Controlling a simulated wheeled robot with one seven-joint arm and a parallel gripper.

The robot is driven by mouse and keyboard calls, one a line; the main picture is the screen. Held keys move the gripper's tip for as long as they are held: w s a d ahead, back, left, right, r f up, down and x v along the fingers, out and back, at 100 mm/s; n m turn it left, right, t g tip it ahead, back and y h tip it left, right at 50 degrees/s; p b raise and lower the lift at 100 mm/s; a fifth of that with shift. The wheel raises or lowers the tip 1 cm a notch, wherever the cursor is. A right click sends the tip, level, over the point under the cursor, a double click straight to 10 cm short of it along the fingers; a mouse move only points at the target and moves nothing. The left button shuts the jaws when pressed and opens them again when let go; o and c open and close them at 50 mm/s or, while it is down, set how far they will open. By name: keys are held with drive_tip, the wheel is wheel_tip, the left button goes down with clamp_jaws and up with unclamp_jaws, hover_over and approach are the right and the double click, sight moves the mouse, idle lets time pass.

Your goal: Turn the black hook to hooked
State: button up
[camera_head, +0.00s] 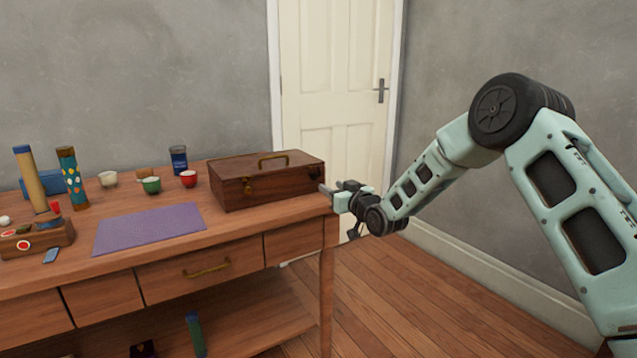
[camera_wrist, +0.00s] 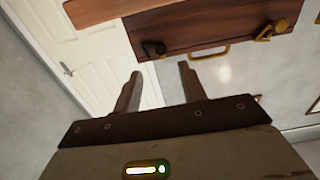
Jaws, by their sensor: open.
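The black hook (camera_wrist: 153,48) is a small dark piece on the face of the brown wooden box (camera_wrist: 190,27) in the wrist view. The box (camera_head: 285,183) stands closed on the table. My gripper (camera_head: 331,188) is at the box's right end, over the table's right edge. In the wrist view my gripper (camera_wrist: 160,72) is open and empty, its two fingers apart, with the black hook beyond the gap between the tips. I see no contact with it.
A brass hook (camera_wrist: 272,30) is on the same box face. The box has a brass handle (camera_head: 273,160) on top. A purple mat (camera_head: 150,228), cups and cylinders are on the table to the left. Open floor (camera_head: 420,305) lies right of the table.

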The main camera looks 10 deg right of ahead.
sight(315, 178)
drive_tip(key=x, duration=0.8)
drive_tip(key=shift+w+a+f+b, duration=0.1)
drive_tip(key=shift+w+a+b, duration=0.05)
drive_tip(key=shift+w+b, duration=0.15)
drive_tip(key=shift+s, duration=0.1)
clamp_jaws()
